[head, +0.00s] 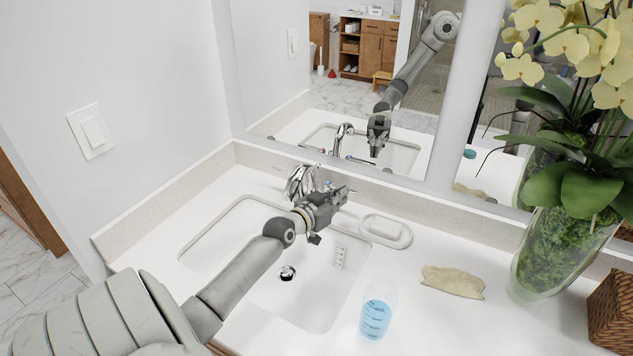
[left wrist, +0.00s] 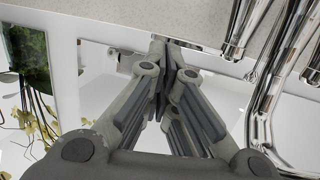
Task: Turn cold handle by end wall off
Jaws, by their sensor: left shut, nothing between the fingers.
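The chrome faucet (head: 301,181) stands at the back of the white sink (head: 215,232), left of my left gripper. It also shows in the left wrist view (left wrist: 275,75), at the right side. A small blue mark shows by the chrome at the gripper's far side in the head view. My arm and gripper partly hide the handles, so I cannot tell how the cold handle by the end wall is turned. My left gripper (head: 341,194) is shut and empty over the sink's back edge, beside the faucet. In the left wrist view its fingers (left wrist: 172,75) meet. My right gripper is not in view.
A soap dish (head: 400,237), a beige cloth (head: 452,281), a blue-filled bottle (head: 376,312) and an orchid vase (head: 553,262) stand right of the sink. The mirror (head: 290,118) rises behind. The end wall (head: 150,80) is at the left.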

